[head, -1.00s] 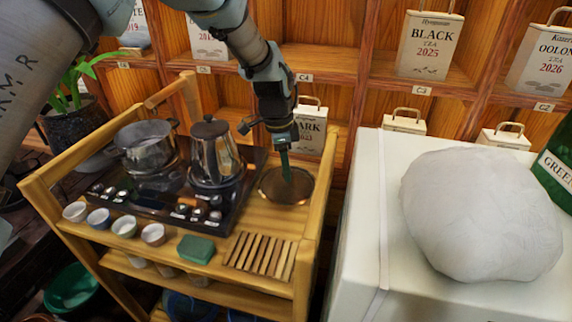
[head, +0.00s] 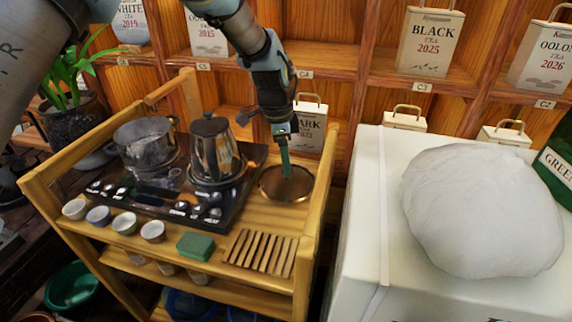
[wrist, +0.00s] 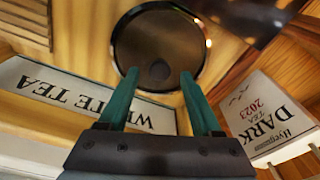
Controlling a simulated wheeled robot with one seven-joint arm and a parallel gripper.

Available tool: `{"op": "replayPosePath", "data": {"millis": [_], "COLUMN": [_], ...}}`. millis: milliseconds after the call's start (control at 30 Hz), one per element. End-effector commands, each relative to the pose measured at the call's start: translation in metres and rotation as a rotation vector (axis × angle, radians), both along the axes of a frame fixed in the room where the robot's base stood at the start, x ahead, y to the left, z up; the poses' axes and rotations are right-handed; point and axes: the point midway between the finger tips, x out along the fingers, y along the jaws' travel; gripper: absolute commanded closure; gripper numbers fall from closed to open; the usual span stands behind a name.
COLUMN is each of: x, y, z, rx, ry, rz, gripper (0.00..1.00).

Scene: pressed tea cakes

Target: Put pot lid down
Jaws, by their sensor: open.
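The pot lid (head: 287,184) is a round, brownish see-through disc with a shiny metal rim. It lies on the right part of the wooden trolley top (head: 262,214). In the wrist view the lid (wrist: 165,28) shows with its dark round knob (wrist: 158,71). My gripper (head: 286,172) points down over the lid. Its two green fingers (wrist: 158,76) are open, one on each side of the knob, with nothing gripped. I cannot tell whether the fingers touch the lid. A steel pot (head: 145,143) without a lid stands on the black cooker (head: 150,196), at the left.
A metal kettle (head: 214,150) stands left of my gripper. Small cups (head: 123,225), a green block (head: 196,246) and a slatted wooden rack (head: 260,252) sit along the trolley's front. A dark tea bag (head: 310,127) stands just behind. The trolley's raised right rail (head: 318,200) is close to the lid.

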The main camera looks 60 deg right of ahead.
Motion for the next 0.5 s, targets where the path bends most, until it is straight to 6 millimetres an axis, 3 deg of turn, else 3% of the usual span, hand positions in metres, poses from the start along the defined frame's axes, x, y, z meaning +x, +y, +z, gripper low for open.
{"op": "replayPosePath", "data": {"millis": [300, 500], "x": [0.007, 0.010], "y": [0.005, 0.007], "z": [0.065, 0.095], "rx": [-0.003, -0.002], "ry": [-0.001, 0.000], "rz": [0.000, 0.000], "gripper": [0.34, 0.34]}}
